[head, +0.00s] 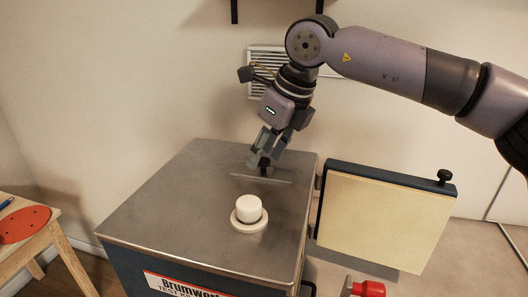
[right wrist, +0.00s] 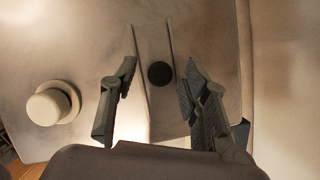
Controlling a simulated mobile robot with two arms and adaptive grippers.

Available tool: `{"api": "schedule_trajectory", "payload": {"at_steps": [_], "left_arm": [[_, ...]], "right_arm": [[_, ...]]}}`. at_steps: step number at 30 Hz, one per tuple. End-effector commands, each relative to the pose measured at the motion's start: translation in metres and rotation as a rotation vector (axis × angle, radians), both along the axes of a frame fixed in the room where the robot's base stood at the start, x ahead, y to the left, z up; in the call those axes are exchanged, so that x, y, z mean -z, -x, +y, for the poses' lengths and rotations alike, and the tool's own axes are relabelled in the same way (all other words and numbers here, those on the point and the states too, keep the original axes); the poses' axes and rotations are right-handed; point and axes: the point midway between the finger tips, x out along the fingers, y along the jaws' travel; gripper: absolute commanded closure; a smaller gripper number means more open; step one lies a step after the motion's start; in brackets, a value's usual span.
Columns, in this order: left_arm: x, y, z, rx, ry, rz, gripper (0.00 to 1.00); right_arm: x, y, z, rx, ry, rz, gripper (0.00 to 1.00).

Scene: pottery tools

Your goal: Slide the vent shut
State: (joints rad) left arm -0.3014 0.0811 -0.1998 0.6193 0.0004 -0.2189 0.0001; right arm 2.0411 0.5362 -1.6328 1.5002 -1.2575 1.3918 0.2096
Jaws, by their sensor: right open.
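The vent slide is a narrow metal strip (right wrist: 168,113) with a round black knob (right wrist: 160,74), set in the top of the test kiln (head: 165,215). In the head view the black knob (head: 265,169) shows partly, below my fingers, toward the back of the kiln top. My right gripper (head: 262,152) points down over it. In the right wrist view the open fingers (right wrist: 160,70) stand on either side of the knob, with gaps between. I cannot tell exactly how high the fingertips are. My left gripper is not in view.
A white round plug (head: 249,209) stands on the kiln top in front of the slide. The kiln door (head: 385,215) hangs open at the right. A red-ended object (head: 369,288) is at the bottom. A wooden stool (head: 45,235) stands left; a wall grille (head: 258,88) is behind.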

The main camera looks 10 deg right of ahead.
Motion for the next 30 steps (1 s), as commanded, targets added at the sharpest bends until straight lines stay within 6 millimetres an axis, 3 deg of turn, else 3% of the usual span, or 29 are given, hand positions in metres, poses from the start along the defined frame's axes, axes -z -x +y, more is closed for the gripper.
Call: {"api": "schedule_trajectory", "payload": {"at_steps": [15,21,30], "left_arm": [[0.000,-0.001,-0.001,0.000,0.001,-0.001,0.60],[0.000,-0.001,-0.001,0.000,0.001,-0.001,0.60],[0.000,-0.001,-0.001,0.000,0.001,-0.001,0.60]], "right_arm": [[-0.091,0.026,-0.026,0.000,-0.004,-0.003,0.58],[-0.105,0.030,-0.031,0.000,-0.002,-0.002,0.58],[-0.106,0.031,-0.031,0.000,-0.003,-0.001,0.58]]}}
